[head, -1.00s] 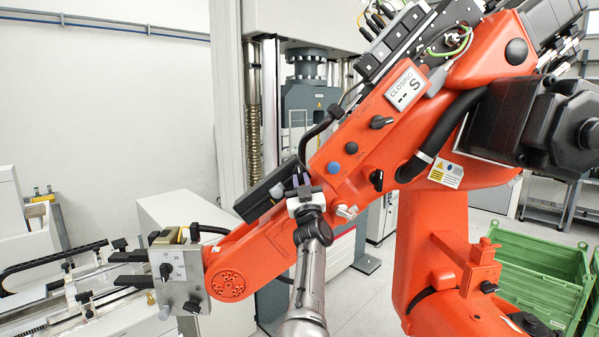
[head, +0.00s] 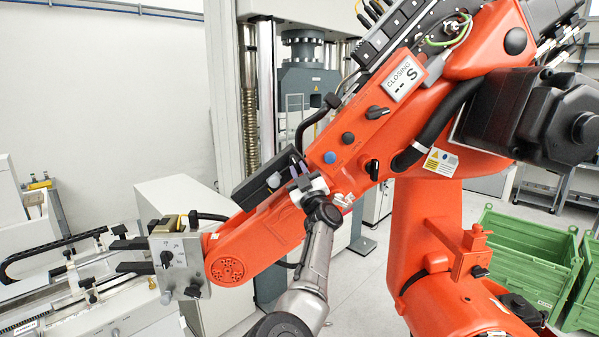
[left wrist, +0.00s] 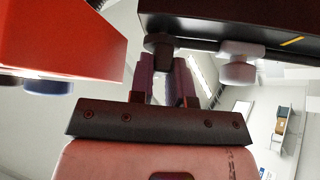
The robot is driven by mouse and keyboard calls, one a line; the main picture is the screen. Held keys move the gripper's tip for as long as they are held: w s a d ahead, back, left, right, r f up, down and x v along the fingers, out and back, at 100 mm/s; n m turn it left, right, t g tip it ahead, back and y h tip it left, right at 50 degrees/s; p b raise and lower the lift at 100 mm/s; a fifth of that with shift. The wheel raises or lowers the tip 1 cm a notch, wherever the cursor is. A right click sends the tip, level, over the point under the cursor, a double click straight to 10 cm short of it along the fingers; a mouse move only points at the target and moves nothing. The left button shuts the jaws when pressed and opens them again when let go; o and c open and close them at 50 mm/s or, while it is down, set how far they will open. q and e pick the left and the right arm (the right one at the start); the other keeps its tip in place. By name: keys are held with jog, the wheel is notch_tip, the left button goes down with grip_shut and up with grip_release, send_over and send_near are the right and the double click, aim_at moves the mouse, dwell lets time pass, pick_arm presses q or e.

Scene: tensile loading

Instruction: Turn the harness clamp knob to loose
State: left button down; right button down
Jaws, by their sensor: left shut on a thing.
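My left gripper (head: 297,165) reaches up beside the black box on the orange arm's lower link, its purple fingers tilted to the left. In the left wrist view my left gripper (left wrist: 164,66) has its fingers close together at a dark knob (left wrist: 160,45) under the black box. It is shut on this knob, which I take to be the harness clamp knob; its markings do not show. In the head view the gripper and box hide the knob. A pale knob (left wrist: 238,66) sits just right of it and also shows in the head view (head: 343,200). My right gripper is in neither view.
The orange arm (head: 330,140) fills the middle, with black knobs, a blue button (head: 329,157) and a "CLOSING" label (head: 404,79). A clamp head (head: 177,262) is at its lower left end. Green crates (head: 525,255) stand at right, a testing machine (head: 303,90) behind.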

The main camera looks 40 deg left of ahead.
pick_arm(q)
jog(key=c, duration=1.1)
grip_release()
jog(key=shift+s+d+f, duration=0.15)
jog(key=shift+d+f, duration=0.15)
jog(key=shift+f, duration=0.05)
jog(key=shift+b+v, duration=2.4)
jog(key=shift+v, duration=4.05)
jog(key=shift+r, duration=0.2)
